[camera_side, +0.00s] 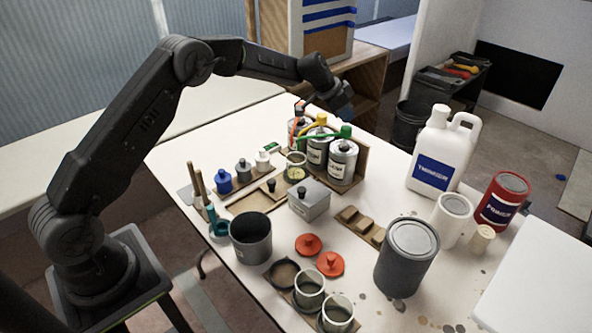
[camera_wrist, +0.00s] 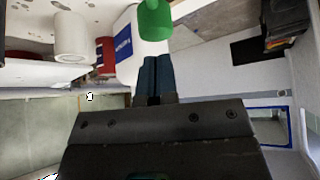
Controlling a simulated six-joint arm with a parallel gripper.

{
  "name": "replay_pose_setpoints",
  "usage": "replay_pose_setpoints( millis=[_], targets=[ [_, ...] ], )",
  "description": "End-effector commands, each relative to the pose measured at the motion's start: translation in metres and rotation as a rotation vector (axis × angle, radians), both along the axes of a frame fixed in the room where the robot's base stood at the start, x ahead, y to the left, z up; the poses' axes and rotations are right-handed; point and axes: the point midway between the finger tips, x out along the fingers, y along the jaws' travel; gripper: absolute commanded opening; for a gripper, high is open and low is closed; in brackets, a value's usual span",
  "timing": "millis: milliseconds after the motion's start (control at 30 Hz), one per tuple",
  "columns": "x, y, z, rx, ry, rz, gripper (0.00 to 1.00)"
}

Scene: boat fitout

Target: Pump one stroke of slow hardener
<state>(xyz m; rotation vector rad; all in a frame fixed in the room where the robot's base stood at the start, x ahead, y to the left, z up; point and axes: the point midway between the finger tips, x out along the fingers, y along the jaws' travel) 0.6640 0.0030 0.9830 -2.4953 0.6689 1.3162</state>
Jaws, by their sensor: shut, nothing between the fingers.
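My gripper (camera_side: 346,108) is above the cans, close to the green pump. In the wrist view its fingers (camera_wrist: 158,60) are shut with nothing between them. The green pump head (camera_wrist: 154,20) shows just beyond the fingertips; I cannot tell whether they touch. A small cup (camera_side: 295,172) stands in front of the cans.
A white jug (camera_side: 436,160), a red can (camera_side: 502,200) and a large grey can (camera_side: 406,257) stand to the right. Small bottles (camera_side: 243,169), a grey box (camera_side: 308,200) and a dark pot (camera_side: 250,238) fill the middle and left. A wooden panel backs the cans.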

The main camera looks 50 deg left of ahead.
Motion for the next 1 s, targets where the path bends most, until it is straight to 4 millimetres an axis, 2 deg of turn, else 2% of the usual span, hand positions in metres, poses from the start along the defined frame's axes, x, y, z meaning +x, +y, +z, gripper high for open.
replay_pose_setpoints(
  millis=[500,1000],
  targets=[
    [0.0,0.0,-0.001,0.0,0.0,0.0,0.0],
    [0.0,0.0,-0.018,0.0,0.001,-0.001,0.0]
  ],
)
